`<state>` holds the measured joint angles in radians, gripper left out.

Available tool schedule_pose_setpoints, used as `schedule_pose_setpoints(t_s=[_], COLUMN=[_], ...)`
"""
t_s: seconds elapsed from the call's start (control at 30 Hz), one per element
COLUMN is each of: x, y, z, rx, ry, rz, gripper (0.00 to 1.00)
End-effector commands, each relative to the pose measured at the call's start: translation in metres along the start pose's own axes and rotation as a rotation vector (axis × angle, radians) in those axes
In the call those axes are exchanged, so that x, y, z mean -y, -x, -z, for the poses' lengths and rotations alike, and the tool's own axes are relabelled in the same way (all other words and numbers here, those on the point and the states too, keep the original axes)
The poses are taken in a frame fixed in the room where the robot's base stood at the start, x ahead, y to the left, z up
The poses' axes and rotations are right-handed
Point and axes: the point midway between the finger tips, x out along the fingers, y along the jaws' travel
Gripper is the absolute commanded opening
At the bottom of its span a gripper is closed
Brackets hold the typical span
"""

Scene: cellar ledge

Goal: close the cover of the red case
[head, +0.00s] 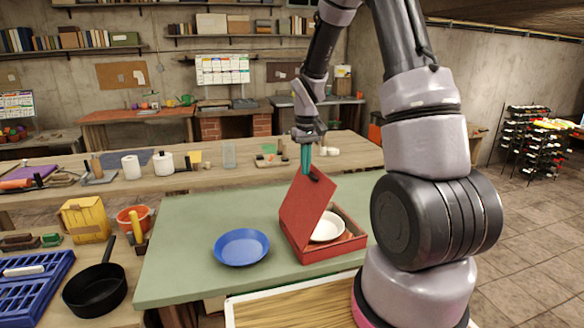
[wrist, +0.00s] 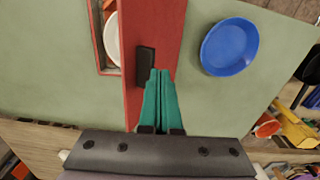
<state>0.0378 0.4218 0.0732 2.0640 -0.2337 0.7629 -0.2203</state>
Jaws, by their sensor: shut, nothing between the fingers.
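The red case (head: 333,246) stands on the green table top, with a white bowl (head: 327,227) inside it. Its red cover (head: 304,211) is raised steeply, hinged at the left side of the case. A dark handle sits at the cover's upper edge, and this handle (wrist: 146,67) also shows in the wrist view. My gripper (head: 306,171) has teal fingers, shut and empty, at the cover's top edge beside the handle. In the wrist view the fingertips (wrist: 160,74) are right by the handle; I cannot tell whether they touch it.
A blue plate (head: 242,247) lies on the green table (head: 185,225) left of the case. A black pan (head: 95,290), a yellow box (head: 86,219) and a red bucket (head: 133,217) stand further left. A wooden bench with small items runs behind.

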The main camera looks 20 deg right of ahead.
Motion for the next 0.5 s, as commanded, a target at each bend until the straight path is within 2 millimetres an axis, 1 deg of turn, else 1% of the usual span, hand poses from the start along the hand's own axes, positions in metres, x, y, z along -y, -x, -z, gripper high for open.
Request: schedule_pose_setpoints(t_s=[0.03, 0.27, 0.5], x=[-0.012, -0.050, -0.088], y=[-0.003, -0.017, -0.039], z=[0.000, 0.000, 0.000], rx=[0.001, 0.001, 0.000], ry=[-0.013, -0.012, -0.011], rz=[0.036, 0.208, 0.399], gripper=[0.00, 0.00, 0.00])
